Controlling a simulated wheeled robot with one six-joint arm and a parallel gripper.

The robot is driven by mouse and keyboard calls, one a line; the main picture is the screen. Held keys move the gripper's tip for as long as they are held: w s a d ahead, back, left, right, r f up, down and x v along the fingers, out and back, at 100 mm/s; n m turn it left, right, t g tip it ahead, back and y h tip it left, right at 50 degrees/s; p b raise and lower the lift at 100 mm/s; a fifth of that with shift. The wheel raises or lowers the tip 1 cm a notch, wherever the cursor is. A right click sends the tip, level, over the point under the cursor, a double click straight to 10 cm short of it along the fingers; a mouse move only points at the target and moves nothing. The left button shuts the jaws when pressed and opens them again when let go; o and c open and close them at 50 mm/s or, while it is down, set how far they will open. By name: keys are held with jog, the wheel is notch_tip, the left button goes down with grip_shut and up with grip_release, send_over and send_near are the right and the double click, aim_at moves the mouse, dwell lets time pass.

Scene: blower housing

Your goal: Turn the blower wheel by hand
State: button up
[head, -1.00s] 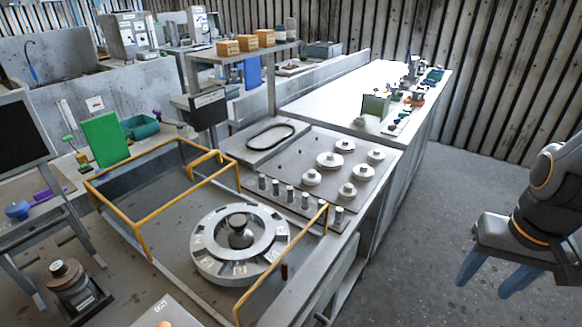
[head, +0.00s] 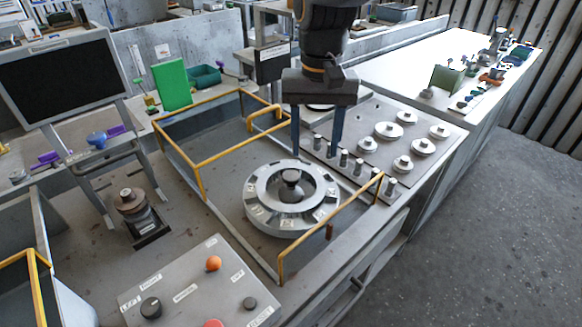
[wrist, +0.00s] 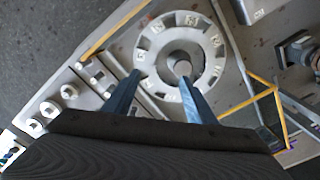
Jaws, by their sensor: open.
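The round grey wheel (head: 257,197) lies flat on the bench, with labelled blocks around its ring and a dark hub (head: 291,177) standing in its middle. It also shows in the wrist view (wrist: 150,48). My gripper (head: 315,156) points down with two blue fingers apart and nothing between them. In the head view the fingertips are over the wheel's far side. In the wrist view my gripper (wrist: 159,74) spans part of the ring, and one fingertip overlaps the hub's edge in the picture. I cannot tell whether it touches.
A yellow rail (head: 330,229) runs along the wheel's near right side, and a yellow frame (head: 203,182) stands behind left. Several pegs and a plate with round discs (head: 388,130) lie right. A control box (head: 190,290) is in front.

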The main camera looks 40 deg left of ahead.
aim_at(292, 175)
jog(key=s+a, duration=0.1)
jog(key=a, duration=0.1)
jog(key=s+a, duration=0.1)
jog(key=shift+s+a+r, duration=0.3)
jog(key=shift+s+a, duration=0.05)
jog(key=shift+s+a+f+n, duration=0.1)
jog(key=shift+s+a+n, duration=0.05)
jog(key=shift+n, duration=0.15)
notch_tip(292, 175, down, 8)
jog(key=shift+r+p, duration=0.25)
jog(key=shift+p, duration=0.85)
grip_shut()
